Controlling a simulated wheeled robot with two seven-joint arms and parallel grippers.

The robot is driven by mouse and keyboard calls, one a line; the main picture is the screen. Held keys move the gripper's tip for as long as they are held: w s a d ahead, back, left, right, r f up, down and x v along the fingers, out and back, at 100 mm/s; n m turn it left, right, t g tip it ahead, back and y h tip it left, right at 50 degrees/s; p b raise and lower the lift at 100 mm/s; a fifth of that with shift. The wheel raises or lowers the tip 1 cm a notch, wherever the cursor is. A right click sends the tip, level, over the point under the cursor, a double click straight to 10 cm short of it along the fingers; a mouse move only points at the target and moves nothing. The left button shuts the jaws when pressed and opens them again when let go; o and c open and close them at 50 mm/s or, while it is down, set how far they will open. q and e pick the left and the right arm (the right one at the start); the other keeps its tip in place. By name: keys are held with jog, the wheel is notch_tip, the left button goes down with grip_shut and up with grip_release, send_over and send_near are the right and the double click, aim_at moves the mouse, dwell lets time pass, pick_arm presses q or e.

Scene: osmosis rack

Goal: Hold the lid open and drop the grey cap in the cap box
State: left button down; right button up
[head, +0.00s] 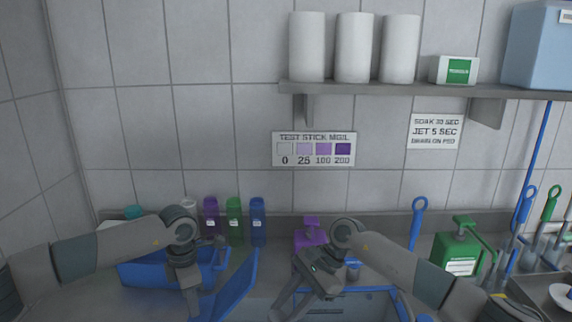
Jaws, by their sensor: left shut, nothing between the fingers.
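A blue box (140,274) stands on the counter at the lower left. A blue panel (238,287), which looks like its lid, slants up at the box's right side. My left gripper (193,303) is shut and empty, pointing down in front of the box, just left of the panel; I cannot tell whether it touches the panel. My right gripper (287,312) points down and left, to the right of the panel. Its fingertips are near the bottom edge, and I cannot tell whether they hold anything. I cannot make out the grey cap.
Purple (211,220), green (235,222) and blue (258,222) bottles stand against the wall behind the box. A purple dispenser (309,235) stands behind my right gripper. A blue-rimmed container (385,290) lies below my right arm. A green canister (455,252) and brushes are at right.

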jog(key=o, duration=1.1)
jog(key=shift+d, duration=0.15)
jog(key=shift+s+d+r, duration=0.35)
jog(key=shift+d+r, duration=0.3)
jog(key=shift+d, duration=1.15)
jog(key=shift+s+d+r, duration=0.3)
jog(key=shift+d+r, duration=0.4)
jog(key=shift+d, duration=1.1)
jog(key=shift+s+d+r, duration=0.35)
jog(key=shift+d+r, duration=0.3)
jog(key=shift+d, duration=1.15)
pick_arm(q)
jog(key=shift+r, duration=0.15)
notch_tip(320, 180, up, 10)
jog(key=a, duration=0.1)
jog(key=shift+f, duration=0.25)
pick_arm(e)
jog(key=shift+f, duration=0.1)
